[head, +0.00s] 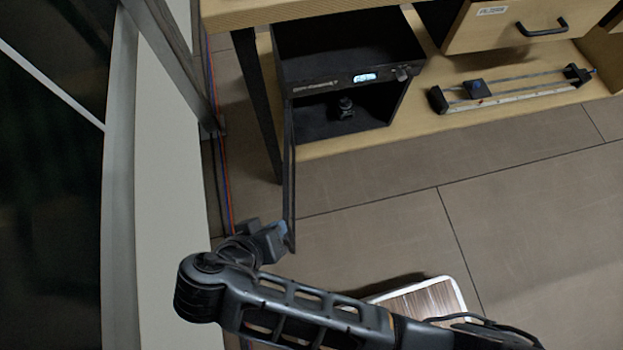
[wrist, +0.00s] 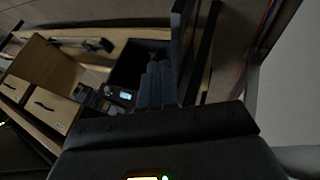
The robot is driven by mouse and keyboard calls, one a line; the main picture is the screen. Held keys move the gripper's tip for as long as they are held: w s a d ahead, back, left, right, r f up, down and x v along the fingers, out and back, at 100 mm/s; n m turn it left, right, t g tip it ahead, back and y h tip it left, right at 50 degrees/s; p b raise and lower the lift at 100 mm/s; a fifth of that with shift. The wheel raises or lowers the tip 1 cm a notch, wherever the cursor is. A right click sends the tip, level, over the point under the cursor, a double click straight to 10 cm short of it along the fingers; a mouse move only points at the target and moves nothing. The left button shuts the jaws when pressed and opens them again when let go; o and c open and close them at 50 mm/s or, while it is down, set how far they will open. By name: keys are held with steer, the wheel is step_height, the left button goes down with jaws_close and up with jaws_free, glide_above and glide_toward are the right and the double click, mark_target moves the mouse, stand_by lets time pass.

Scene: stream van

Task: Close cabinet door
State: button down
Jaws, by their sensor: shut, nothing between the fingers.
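The black cabinet (head: 346,45) sits on the low wooden shelf, with a small lit display on its front and a small dark object inside. Its door (head: 290,175) stands wide open, seen nearly edge-on and reaching toward me. My gripper (head: 280,238) is shut and empty at the door's free end, on its left side; I cannot tell whether they touch. In the wrist view, my gripper (wrist: 158,78) points toward the cabinet (wrist: 136,62), with the dark door (wrist: 183,45) just right of the fingers.
A wooden drawer (head: 515,25) with a black handle is at upper right. A rail-like device (head: 510,90) lies on the shelf right of the cabinet. A pale wall (head: 165,180) runs close on the left. A wood-topped object (head: 425,303) is below my arm. Floor to the right is clear.

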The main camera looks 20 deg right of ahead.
steer(key=w+d+f, duration=0.4)
steer(key=d+f, duration=0.3)
steer(key=d, duration=0.1)
steer(key=shift+d+f+b, duration=0.15)
steer(key=shift+f+b, duration=0.15)
steer(key=shift+b, duration=0.1)
steer(key=shift+d, duration=0.1)
stand_by(0.5)
steer(key=shift+w, duration=0.15)
stand_by(1.2)
